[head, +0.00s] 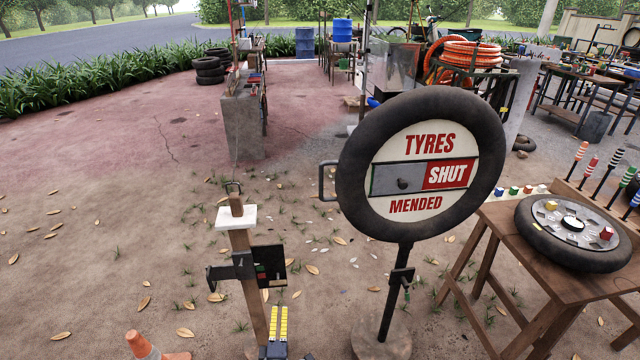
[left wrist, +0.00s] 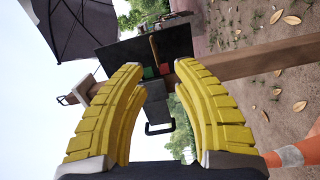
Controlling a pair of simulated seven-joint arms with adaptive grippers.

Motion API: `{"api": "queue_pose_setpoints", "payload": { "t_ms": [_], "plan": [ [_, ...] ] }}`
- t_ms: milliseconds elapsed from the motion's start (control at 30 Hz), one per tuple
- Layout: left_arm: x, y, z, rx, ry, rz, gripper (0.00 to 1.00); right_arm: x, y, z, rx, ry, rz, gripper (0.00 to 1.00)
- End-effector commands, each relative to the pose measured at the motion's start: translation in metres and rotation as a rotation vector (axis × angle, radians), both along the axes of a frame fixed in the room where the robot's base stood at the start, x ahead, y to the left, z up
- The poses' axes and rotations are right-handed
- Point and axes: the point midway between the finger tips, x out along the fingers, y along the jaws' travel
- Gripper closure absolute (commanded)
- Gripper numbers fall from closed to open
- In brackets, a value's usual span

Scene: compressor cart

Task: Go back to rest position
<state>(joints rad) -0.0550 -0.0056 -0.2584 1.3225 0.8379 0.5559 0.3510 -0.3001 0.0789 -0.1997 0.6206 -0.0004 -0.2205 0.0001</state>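My left gripper (head: 279,312) has yellow ribbed fingers and is low in the head view, just right of a wooden post (head: 242,270). In the left wrist view its two fingers (left wrist: 158,72) stand apart, with nothing held between them. A dark bracket and plate (head: 270,264) on the post are just beyond the fingertips. The plate also shows behind them in the left wrist view (left wrist: 120,58). My right gripper is in neither view.
A round tyre sign (head: 486,130) reading "TYRES SHUT MENDED" stands right of the post on a dark pole. A wooden table (head: 495,215) with a tyre stands at right. The ground left of the post is mostly clear.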

Motion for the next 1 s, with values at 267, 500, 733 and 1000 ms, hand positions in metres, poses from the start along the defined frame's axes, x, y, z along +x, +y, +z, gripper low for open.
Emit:
{"api": "queue_pose_setpoints", "payload": {
  "t_ms": [267,500,733,1000],
  "plan": [
    [-0.062,-0.037,-0.145,0.603,0.331,-0.364,0.72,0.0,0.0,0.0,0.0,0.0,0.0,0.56],
    [-0.164,-0.026,-0.261,0.951,0.586,-0.656,0.72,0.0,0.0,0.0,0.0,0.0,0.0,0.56],
    [-0.283,0.005,-0.343,1.184,0.8,-0.933,0.72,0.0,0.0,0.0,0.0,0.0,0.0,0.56],
    [-0.427,0.051,-0.398,1.339,1.005,-1.224,0.72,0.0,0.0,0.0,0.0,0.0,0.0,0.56]
  ]
}}
